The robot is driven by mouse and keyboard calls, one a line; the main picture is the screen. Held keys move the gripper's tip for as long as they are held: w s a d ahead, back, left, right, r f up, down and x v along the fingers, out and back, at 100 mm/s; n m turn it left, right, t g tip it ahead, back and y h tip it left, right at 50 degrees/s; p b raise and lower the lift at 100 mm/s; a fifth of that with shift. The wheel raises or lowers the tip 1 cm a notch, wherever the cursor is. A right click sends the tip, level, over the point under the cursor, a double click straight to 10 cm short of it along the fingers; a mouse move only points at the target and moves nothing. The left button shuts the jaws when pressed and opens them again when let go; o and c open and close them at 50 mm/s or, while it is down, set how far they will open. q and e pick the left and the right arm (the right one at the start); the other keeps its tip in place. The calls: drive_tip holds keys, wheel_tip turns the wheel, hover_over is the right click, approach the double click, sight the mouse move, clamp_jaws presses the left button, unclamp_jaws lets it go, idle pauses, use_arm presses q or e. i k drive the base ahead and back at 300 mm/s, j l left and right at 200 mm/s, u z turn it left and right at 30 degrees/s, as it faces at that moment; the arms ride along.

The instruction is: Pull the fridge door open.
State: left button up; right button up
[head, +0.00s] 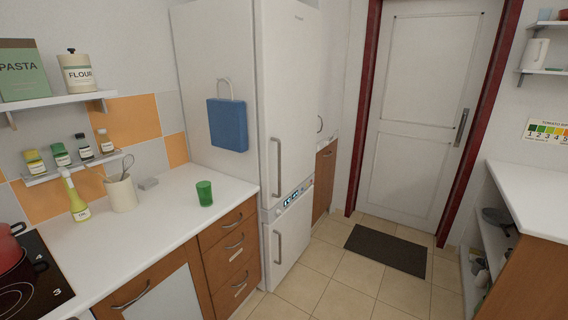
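The white fridge (288,90) stands in the middle of the head view, at the far end of the left counter. Its tall upper door appears shut, with a vertical grey handle (277,167) low on its left side. A shorter lower door (292,230) has its own vertical handle (278,247) and also appears shut. A small display panel sits between the two doors. Neither of my grippers shows in the head view.
A white counter (150,215) with a green cup (204,193) and utensil pot (121,193) runs along the left, drawers (232,245) below. A dark mat (387,250) lies before the closed white door (425,110). Another counter (535,195) stands right. The tiled floor between is clear.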

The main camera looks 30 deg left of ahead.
sight(289, 34)
drive_tip(key=i+l+u, duration=0.2)
drive_tip(key=i, duration=0.65)
